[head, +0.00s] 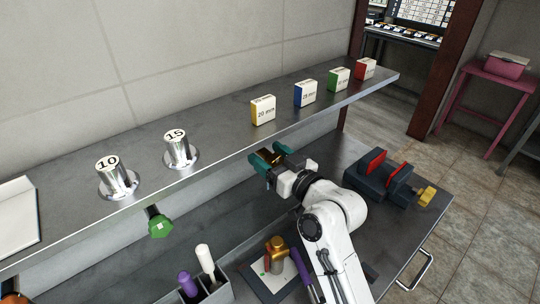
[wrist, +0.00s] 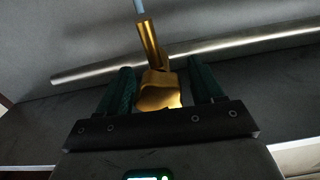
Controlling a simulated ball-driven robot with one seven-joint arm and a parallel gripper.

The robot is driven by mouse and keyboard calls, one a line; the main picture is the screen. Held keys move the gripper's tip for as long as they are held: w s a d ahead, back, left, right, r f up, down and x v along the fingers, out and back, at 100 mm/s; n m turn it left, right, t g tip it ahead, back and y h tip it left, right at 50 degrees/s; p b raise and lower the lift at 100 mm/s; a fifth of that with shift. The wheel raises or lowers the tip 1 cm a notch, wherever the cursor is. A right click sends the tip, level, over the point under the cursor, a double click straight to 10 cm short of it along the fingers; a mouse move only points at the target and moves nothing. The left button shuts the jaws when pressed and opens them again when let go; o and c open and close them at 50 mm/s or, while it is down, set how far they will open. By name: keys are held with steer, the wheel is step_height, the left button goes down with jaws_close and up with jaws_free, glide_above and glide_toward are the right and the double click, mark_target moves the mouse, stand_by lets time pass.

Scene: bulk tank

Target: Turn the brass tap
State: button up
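The brass tap (wrist: 158,92) is in the wrist view, a blocky gold part with a round stem running up and away from it. In the head view only a small dark brass patch (head: 269,157) shows, between the fingers below the shelf edge. My gripper (wrist: 162,82) is open, with one green finger on each side of the brass block. A narrow gap seems to show on either side; contact is hard to tell. In the head view my gripper (head: 270,157) is at the front edge of the shelf. The far part of the tap is hidden there.
The metal shelf (head: 221,133) carries two numbered cylinders and several coloured boxes. A green knob (head: 159,225) hangs under it at left. On the bench are a vise (head: 385,183), a tool holder (head: 205,291) and another brass fitting (head: 278,247). A pale bar (wrist: 90,75) crosses behind the tap.

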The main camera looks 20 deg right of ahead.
steer(key=c, duration=1)
steer(key=shift+d+r+m+p, duration=0.15)
steer(key=shift+m+p, duration=0.25)
steer(key=shift+m, duration=1.2)
steer(key=o, duration=0.8)
steer(key=shift+r, duration=0.1)
steer(key=shift+c, duration=0.2)
steer(key=shift+o, duration=1.4)
steer(key=shift+f, duration=0.2)
steer(key=b+v, duration=0.2)
steer(key=v, duration=0.8)
steer(key=shift+s, duration=0.4)
